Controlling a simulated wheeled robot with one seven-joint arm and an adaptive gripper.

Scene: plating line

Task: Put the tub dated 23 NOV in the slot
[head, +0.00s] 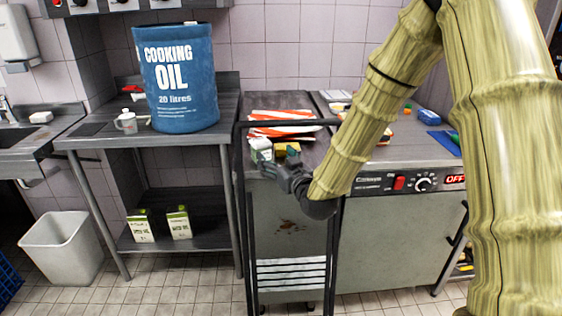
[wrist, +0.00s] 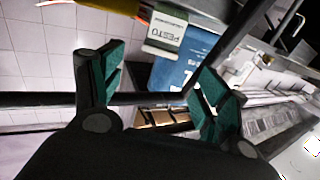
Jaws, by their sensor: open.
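A small white tub with a green band (head: 261,149) stands at the front left of the trolley top. In the wrist view a tub marked PESTO (wrist: 168,32) lies beyond the fingers, its lettering inverted; no date is readable. A yellow and green item (head: 286,150) sits just right of the white tub in the head view. My gripper (head: 284,170) is at the trolley's front edge, close to these two items. In the wrist view its teal-padded fingers (wrist: 160,85) are apart with nothing held between them. I cannot make out which place is the slot.
The trolley's dark rail (head: 290,123) runs close by my arm. An orange and white striped packet (head: 283,124) lies behind the tubs. A counter with controls (head: 415,182) adjoins at right.

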